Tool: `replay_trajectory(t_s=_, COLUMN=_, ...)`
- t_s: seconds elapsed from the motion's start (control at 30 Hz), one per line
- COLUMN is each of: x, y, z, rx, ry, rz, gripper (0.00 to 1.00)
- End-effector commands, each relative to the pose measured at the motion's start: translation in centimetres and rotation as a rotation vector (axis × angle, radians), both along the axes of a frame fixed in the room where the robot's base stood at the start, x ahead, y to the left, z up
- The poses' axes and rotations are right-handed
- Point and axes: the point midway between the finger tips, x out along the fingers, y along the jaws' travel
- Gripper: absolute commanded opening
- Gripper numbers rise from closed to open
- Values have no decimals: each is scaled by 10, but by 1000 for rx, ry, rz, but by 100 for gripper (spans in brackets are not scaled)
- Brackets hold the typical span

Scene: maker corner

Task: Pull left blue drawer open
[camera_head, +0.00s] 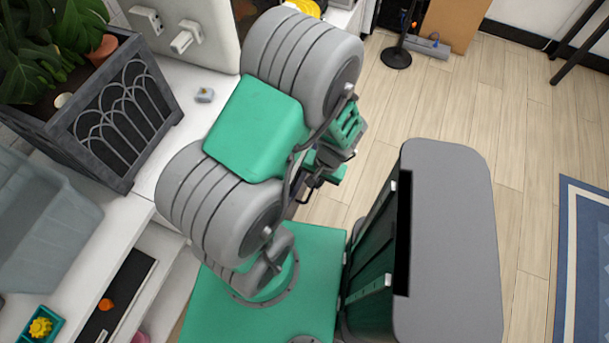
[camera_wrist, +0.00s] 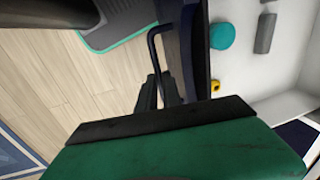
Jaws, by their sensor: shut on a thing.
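In the wrist view, the dark blue drawer front (camera_wrist: 201,55) stands edge-on near the middle. Its dark bar handle (camera_wrist: 152,48) sticks out to the left. My gripper (camera_wrist: 159,90) is shut on the handle's lower part. To the right of the front, the pale drawer interior (camera_wrist: 285,50) shows, so the drawer stands at least partly open. It holds a teal round thing (camera_wrist: 222,36), a grey cylinder (camera_wrist: 265,33) and a small yellow thing (camera_wrist: 215,86). In the head view my gripper (camera_head: 306,190) is partly covered by my arm, which hides most of the drawer.
A white worktop (camera_head: 185,85) runs along the left with a dark planter (camera_head: 115,125) and a grey bin (camera_head: 45,225). A dark tray (camera_head: 125,290) with an orange thing lies lower left. Wooden floor (camera_head: 450,105) is clear at right, beside a blue rug (camera_head: 580,260).

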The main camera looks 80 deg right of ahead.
Motion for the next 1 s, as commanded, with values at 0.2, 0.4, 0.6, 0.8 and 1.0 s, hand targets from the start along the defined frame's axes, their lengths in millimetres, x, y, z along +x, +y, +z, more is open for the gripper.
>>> replay_trajectory(t_s=0.2, x=-5, y=0, z=1, rx=-2, ry=1, rz=0, gripper=0)
replay_trajectory(t_s=0.4, x=-5, y=0, z=1, rx=-2, ry=1, rz=0, gripper=0)
replay_trajectory(t_s=0.6, x=-5, y=0, z=0, rx=-2, ry=1, rz=0, gripper=22)
replay_trajectory(t_s=0.8, x=-5, y=0, z=0, rx=-1, ry=0, rz=0, gripper=31)
replay_trajectory(t_s=1.0, x=-6, y=0, z=3, rx=-3, ry=2, rz=-1, gripper=31)
